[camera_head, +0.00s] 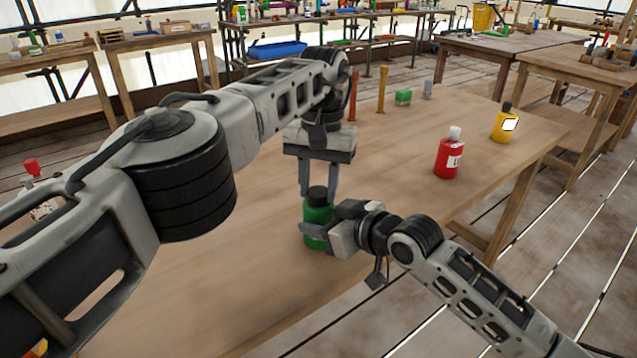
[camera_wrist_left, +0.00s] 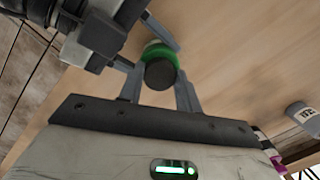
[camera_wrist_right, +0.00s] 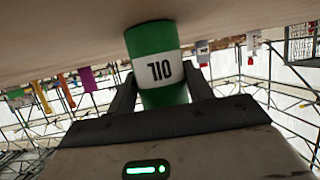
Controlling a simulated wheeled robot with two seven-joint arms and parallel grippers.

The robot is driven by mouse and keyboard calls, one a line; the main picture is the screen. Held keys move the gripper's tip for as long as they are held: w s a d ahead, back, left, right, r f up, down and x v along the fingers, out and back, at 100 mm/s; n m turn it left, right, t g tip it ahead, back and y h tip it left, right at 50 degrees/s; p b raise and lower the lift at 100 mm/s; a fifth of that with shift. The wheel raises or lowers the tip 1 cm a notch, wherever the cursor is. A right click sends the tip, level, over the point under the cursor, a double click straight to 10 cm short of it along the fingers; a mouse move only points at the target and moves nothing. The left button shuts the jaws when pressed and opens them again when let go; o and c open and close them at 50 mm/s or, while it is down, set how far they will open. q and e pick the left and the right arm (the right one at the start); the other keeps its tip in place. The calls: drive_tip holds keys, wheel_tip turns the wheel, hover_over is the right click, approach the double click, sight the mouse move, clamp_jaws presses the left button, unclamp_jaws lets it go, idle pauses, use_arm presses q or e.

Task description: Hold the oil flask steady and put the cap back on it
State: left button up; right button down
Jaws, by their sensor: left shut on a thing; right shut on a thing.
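The green oil flask (camera_head: 318,224) stands upright near the table's front edge. Its "OIL" label shows upside down in the right wrist view (camera_wrist_right: 158,71). My right gripper (camera_head: 318,232) is shut around the flask body from the right. The black cap (camera_head: 317,195) is at the flask's top, and it also shows end-on in the left wrist view (camera_wrist_left: 160,75). My left gripper (camera_head: 318,193) points down from above and is shut on the cap. The cap looks in line with the flask, but I cannot tell whether it is seated on the neck.
On the wooden table (camera_head: 400,135), a red bottle (camera_head: 449,160) and a yellow bottle (camera_head: 504,124) stand to the right.

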use_arm(q)
drive_tip(key=o, duration=1)
drive_tip(key=shift+s, duration=0.1)
drive_tip(key=shift+c, duration=0.2)
use_arm(e)
drive_tip(key=shift+d, duration=0.1)
use_arm(q)
drive_tip(key=shift+c, duration=0.5)
